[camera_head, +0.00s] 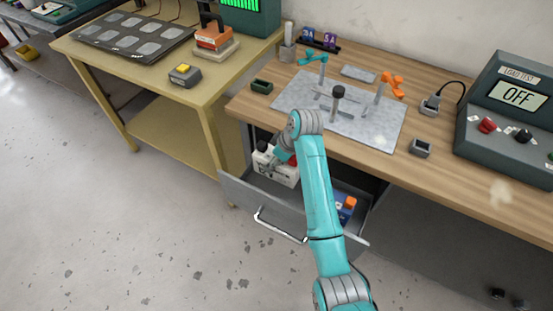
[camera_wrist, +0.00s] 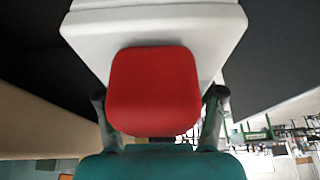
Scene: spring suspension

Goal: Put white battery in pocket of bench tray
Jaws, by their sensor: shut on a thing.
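The white battery (camera_head: 283,175) is at the left of the open drawer, partly hidden by my arm; I cannot tell whether it rests on the drawer floor. My gripper (camera_head: 281,157) is at its top. In the wrist view, the white battery (camera_wrist: 85,42) fills the upper middle, with a red block (camera_wrist: 153,88) on its near face. My gripper's fingers (camera_wrist: 158,98) stand either side of the red block, shut on the battery by this part. A grey bench plate (camera_head: 290,100) with fixtures lies on the wooden bench; I cannot make out which part is the tray pocket.
The drawer (camera_head: 235,188) stands open with its handle (camera_head: 278,226) at the front. A blue item with an orange top (camera_head: 346,209) lies right of my arm. A small grey box (camera_head: 420,147) and the load tester (camera_head: 510,110) stand on the bench's right.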

